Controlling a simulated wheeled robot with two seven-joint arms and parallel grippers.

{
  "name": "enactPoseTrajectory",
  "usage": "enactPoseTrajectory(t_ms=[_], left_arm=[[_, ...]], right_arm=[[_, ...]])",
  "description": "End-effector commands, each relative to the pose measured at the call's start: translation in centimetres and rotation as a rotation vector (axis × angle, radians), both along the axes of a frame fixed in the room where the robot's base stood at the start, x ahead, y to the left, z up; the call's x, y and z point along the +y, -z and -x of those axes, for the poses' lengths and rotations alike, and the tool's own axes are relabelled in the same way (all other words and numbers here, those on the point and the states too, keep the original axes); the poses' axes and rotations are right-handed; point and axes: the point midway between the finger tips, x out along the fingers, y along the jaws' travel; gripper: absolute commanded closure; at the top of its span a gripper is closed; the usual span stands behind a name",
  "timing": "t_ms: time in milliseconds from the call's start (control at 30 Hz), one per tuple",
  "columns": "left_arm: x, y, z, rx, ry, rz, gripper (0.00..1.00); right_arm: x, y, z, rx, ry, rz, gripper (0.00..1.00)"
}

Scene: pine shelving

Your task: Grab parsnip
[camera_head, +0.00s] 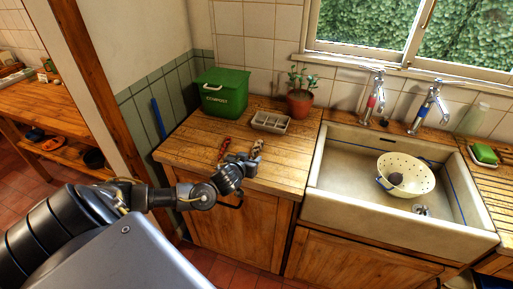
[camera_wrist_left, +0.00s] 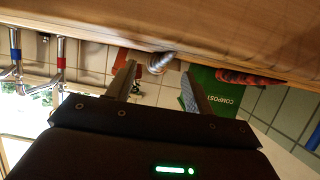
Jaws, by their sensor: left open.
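A pale, tapered, greyish root that looks like the parsnip (camera_head: 257,146) lies on the wooden counter near its front edge. My left gripper (camera_head: 245,160) is at the front edge of the counter, just short of the root. In the left wrist view, which is upside down, the parsnip (camera_wrist_left: 160,62) shows beyond and between the two fingertips of my left gripper (camera_wrist_left: 156,76). The fingers are apart with nothing held between them. Part of the root is hidden by the counter edge. My right gripper is not in view.
A reddish-orange item (camera_head: 224,146) lies left of the parsnip. Behind stand a green compost bin (camera_head: 222,92), a grey divided tray (camera_head: 270,122) and a potted plant (camera_head: 299,103). A sink (camera_head: 335,175) with a colander (camera_head: 408,174) is to the right. The counter's front edge is close to the gripper.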

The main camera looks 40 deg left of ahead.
Motion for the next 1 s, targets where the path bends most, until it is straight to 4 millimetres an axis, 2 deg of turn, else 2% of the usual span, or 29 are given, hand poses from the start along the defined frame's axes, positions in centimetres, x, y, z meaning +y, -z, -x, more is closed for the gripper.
enactPoseTrajectory(t_ms=[100,233,600,900,967,1000], left_arm=[[0.7,-0.4,-1.8,-0.001,-0.002,-0.003,0.48],[1.1,0.5,-3.1,0.001,-0.001,-0.002,0.48],[1.3,1.1,-3.7,0.001,0.0,-0.001,0.49],[1.3,1.0,-3.7,0.001,-0.001,-0.001,0.88],[1.3,1.0,-3.7,0.001,-0.001,-0.001,0.96],[1.3,1.0,-3.7,0.001,-0.001,0.0,0.96]], right_arm=[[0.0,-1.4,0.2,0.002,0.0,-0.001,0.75],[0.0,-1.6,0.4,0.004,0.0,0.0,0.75],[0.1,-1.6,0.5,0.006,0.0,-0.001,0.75],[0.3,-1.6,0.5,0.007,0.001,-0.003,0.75],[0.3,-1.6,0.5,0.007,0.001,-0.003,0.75],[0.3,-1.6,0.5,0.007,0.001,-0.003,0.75]])
